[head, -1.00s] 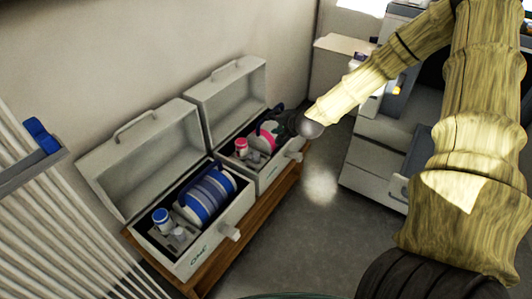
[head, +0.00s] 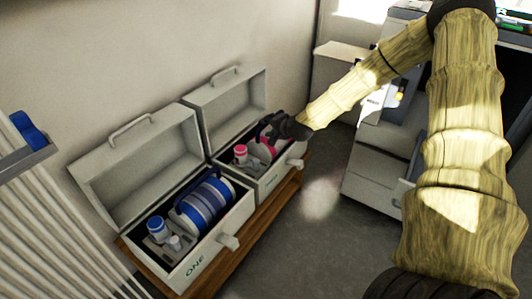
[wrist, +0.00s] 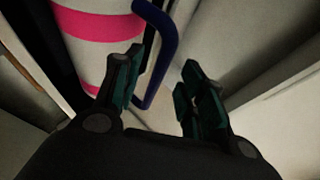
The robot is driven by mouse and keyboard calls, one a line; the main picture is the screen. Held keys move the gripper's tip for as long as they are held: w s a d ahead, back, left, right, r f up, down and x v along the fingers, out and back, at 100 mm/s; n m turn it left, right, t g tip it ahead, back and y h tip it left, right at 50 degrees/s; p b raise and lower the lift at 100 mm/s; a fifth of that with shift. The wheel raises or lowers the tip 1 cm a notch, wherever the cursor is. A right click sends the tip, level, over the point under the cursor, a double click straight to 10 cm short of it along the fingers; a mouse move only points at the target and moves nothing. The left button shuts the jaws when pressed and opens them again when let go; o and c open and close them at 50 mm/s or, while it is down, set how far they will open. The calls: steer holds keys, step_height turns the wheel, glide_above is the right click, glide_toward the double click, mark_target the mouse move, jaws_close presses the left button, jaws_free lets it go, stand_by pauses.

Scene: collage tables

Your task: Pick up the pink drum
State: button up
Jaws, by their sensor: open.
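The pink drum (head: 264,150) lies in the far open white case (head: 284,172), partly hidden by my gripper (head: 272,128). In the wrist view the drum (wrist: 88,27) shows white and pink bands at the upper left. A dark blue bent handle (wrist: 171,45) stands out beside it. My gripper (wrist: 162,72) is open, with one finger near the drum's side and the other to the right. The lower part of the handle reaches close to the left finger; I cannot tell whether they touch. Nothing is held.
A near open case (head: 215,250) holds a blue striped drum (head: 205,200) and a blue-capped bottle (head: 156,228). A pink-capped bottle (head: 240,152) stands beside the pink drum. Both cases sit on a wooden bench (head: 245,238) against the wall. Grey drawers (head: 375,160) stand at right.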

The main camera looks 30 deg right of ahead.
mark_target(265, 125)
steer(key=b+x, duration=0.1)
steer(key=x, duration=0.3)
steer(key=shift+w+a+b, duration=0.15)
steer(key=shift+w+b, duration=0.05)
steer(key=shift+b, duration=0.1)
jaws_close()
steer(key=shift+r, duration=0.1)
